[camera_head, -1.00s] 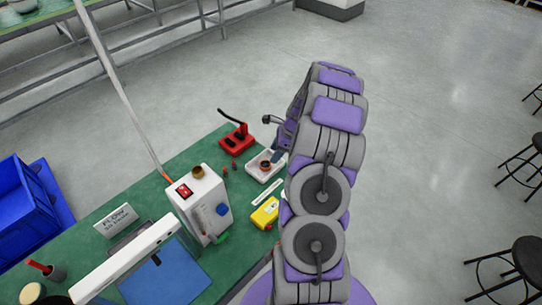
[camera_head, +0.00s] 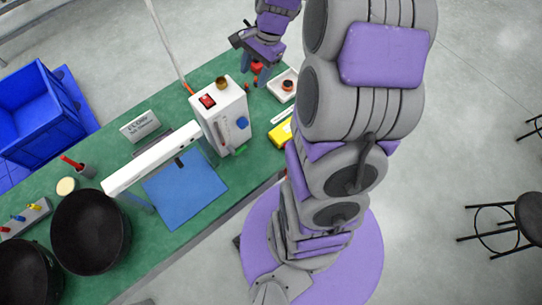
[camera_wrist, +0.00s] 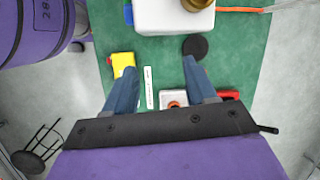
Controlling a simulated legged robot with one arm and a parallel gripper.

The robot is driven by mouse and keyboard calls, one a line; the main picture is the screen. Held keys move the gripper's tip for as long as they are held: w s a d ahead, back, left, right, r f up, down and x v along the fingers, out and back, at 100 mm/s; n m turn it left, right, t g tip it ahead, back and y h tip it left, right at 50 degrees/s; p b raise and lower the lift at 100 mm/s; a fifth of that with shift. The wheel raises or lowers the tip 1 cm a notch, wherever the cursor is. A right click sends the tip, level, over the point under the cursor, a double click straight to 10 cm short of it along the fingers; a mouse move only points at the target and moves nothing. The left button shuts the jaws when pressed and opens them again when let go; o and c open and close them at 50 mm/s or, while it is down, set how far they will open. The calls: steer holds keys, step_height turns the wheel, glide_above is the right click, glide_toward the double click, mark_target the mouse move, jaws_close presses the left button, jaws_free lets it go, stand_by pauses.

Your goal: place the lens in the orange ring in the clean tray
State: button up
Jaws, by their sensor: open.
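The white tray (camera_head: 275,90) stands at the bench's far edge, with an orange ring (camera_head: 287,86) in it. In the wrist view the tray (camera_wrist: 167,93) and ring (camera_wrist: 174,104) are partly hidden behind my gripper's base. My gripper (camera_head: 262,73) hangs over the bench beside the tray, behind the white box. In the wrist view its blue fingers (camera_wrist: 160,66) are spread apart with nothing between them. A dark round disc (camera_wrist: 196,47) shows by the right fingertip near the white box; I cannot tell whether it is the lens. I cannot make out the lens elsewhere.
A white box (camera_head: 222,118) with a brass cap stands near my gripper. A yellow case (camera_head: 281,134) lies in front of the tray. A red stand (camera_wrist: 230,94) is close to the right finger. A blue mat (camera_head: 185,187) and black bowls (camera_head: 90,232) lie farther left.

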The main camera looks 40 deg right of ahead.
steer(key=s+a+r+n+h, duration=0.1)
steer(key=s+a+n, duration=0.3)
steer(key=s, duration=0.4)
steer(key=s+a+r+n+g+h, duration=0.1)
steer(key=s+a+r+n, duration=0.2)
steer(key=s+n, duration=0.3)
steer(key=s+a+r+n+g+h, duration=0.1)
steer(key=s+a+n, duration=0.4)
steer(key=s, duration=0.6)
steer(key=shift+s+a+r+h, duration=0.3)
steer(key=shift+s+a+r, duration=0.1)
steer(key=shift+r, duration=0.15)
